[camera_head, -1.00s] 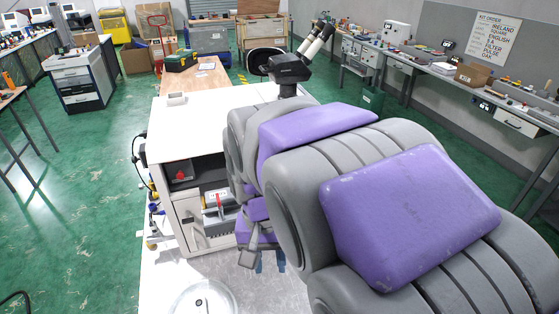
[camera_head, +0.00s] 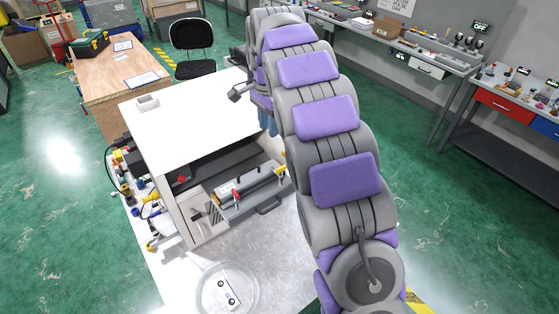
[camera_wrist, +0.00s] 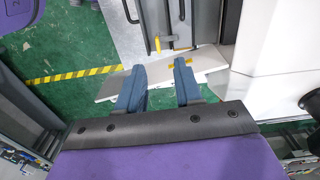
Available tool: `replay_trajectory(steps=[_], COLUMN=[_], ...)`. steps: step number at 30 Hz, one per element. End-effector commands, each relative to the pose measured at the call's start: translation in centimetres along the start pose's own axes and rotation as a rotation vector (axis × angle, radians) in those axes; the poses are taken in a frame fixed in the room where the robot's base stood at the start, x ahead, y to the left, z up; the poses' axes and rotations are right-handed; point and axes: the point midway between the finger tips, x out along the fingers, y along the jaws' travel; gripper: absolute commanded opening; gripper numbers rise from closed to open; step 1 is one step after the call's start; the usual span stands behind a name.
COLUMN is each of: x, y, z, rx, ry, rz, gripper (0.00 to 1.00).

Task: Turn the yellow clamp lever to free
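A grey clamping fixture (camera_head: 250,195) sits in the open front of the white machine. A small yellow piece, which looks like the clamp lever (camera_head: 281,172), is at its right end; its exact angle is too small to tell. In the wrist view a yellow upright piece (camera_wrist: 157,43) shows beyond my fingertips, and another yellow bit lies by the right fingertip; I cannot tell which is the lever. My gripper (camera_wrist: 157,73) has its two blue fingers apart with nothing between them. In the head view its blue fingers (camera_head: 267,120) hang beside the machine's right side, apart from the fixture.
A red-handled lever (camera_head: 236,195) stands on the fixture's left part. The white machine top (camera_head: 190,125) is above and behind. A round clear dish (camera_head: 226,290) lies on the front surface. Cables and fittings crowd the left side. A black chair (camera_head: 192,48) stands behind.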

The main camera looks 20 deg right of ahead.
Motion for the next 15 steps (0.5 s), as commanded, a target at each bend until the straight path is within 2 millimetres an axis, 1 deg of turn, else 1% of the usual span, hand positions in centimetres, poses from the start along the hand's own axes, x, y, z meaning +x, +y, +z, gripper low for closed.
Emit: replay_trajectory(steps=[1, 3, 7, 11, 15], x=[-0.1, 0.1, 1.1, 2.8, 5.3], y=[0.1, 0.4, 0.7, 0.4, -0.4], z=[-0.8, -1.7, -2.3, -1.4, 0.4], rx=[0.010, 0.017, 0.016, 0.017, 0.014], ry=[-0.005, -0.011, -0.015, -0.011, 0.004], rz=[-0.003, -0.007, -0.011, -0.003, 0.003], gripper=[0.35, 0.35, 0.35, 0.35, 0.35])
